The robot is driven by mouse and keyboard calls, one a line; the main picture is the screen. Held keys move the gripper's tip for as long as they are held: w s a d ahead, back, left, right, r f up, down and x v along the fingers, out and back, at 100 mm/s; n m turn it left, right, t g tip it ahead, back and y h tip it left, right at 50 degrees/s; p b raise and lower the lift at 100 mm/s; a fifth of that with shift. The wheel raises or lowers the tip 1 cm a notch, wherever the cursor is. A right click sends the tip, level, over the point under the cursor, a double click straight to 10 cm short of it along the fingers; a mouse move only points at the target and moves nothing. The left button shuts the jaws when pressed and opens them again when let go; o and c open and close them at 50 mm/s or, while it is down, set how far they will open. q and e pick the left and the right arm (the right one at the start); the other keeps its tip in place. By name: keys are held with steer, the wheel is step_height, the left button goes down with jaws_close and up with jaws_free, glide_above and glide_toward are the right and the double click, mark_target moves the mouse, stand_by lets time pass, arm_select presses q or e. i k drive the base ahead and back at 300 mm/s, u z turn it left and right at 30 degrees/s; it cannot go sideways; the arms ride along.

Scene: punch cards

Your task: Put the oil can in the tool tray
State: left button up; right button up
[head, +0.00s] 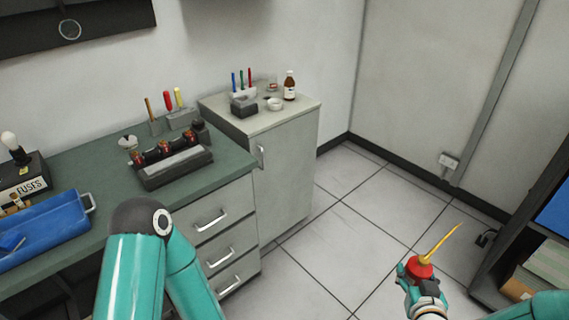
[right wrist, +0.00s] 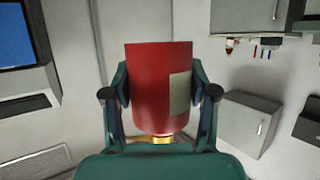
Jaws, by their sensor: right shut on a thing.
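The oil can is red with a long thin yellow spout. In the head view the oil can (head: 420,266) is at the lower right, with its spout pointing up and to the right. My right gripper (head: 408,278) is shut on it and holds it in the air over the floor. In the right wrist view the red body of the can (right wrist: 155,85) with a pale label sits between both fingers of my right gripper (right wrist: 160,100). A blue tray (head: 50,238), likely the tool tray, lies on the green bench at the left. My left gripper is out of view; only its arm shows.
The green workbench (head: 100,165) holds a grey device with red parts (head: 172,165), upright tools and a fuse box (head: 22,180). A grey cabinet (head: 285,170) with a brown bottle (head: 290,88) stands beside it. A dark shelf (head: 545,235) is at the right. The tiled floor between is clear.

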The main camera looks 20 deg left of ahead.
mark_target(56, 217)
steer(key=z, duration=0.95)
steer(key=i, duration=0.15)
steer(key=u, duration=3.15)
steer(key=i, duration=1)
steer(key=z, duration=0.25)
